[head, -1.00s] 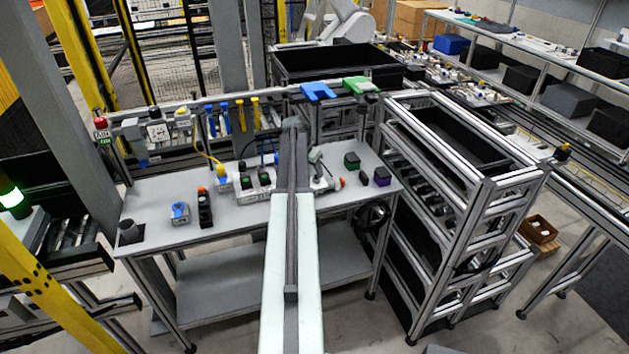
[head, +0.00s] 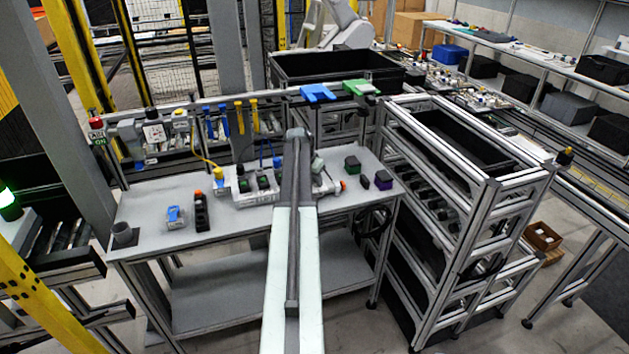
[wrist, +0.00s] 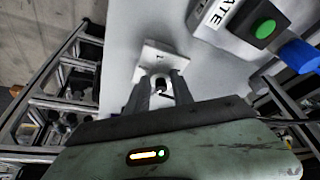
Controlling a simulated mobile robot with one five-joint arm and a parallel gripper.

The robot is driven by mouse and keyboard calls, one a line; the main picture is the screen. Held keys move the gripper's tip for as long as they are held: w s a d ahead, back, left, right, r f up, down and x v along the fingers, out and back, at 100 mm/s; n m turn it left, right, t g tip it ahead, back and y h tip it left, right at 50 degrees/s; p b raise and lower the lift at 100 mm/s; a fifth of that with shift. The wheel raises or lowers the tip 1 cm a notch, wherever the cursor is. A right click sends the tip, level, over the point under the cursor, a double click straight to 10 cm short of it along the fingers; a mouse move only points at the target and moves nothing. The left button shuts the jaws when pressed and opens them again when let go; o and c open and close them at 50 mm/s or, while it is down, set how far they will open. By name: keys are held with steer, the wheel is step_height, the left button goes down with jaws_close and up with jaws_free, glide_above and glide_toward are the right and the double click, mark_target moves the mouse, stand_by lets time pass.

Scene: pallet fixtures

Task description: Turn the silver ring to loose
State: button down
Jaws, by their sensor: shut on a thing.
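In the wrist view my gripper (wrist: 160,90) has its two fingers on either side of a small pale, round part with a dark centre, which looks like the silver ring (wrist: 160,81). The fingers are closed against it and hide its sides, so its turned position cannot be read. It stands in front of a pale square plate (wrist: 158,46) on the light worktop. In the head view my arm covers the gripper and the ring.
A white box with a green button (wrist: 265,29) and a blue part (wrist: 299,56) lie to the right in the wrist view. A rack (head: 487,200) stands right.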

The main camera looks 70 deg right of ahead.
steer(key=shift+n, duration=0.3)
steer(key=n+t, duration=0.1)
steer(key=n, duration=0.2)
steer(key=shift+s+n+t, duration=0.3)
steer(key=shift+n+t, duration=0.1)
steer(key=n+t, duration=0.1)
steer(key=n, duration=0.3)
steer(key=shift+s+d+n+t, duration=0.1)
steer(key=shift+s+n+t, duration=0.1)
steer(key=shift+n+t, duration=0.15)
steer(key=n, duration=0.2)
steer(key=n+t+y, duration=0.1)
steer(key=n, duration=0.1)
steer(key=shift+s+d, duration=0.15)
steer(key=shift+d, duration=0.05)
steer(key=shift+s+d+n+t+y, duration=0.1)
steer(key=shift+n+t+y, duration=0.25)
steer(key=shift+n, duration=0.75)
steer(key=shift+n+t+y, duration=0.1)
steer(key=shift+n+y, duration=0.45)
steer(key=shift+n, duration=0.5)
steer(key=c, duration=1.1)
jaws_free()
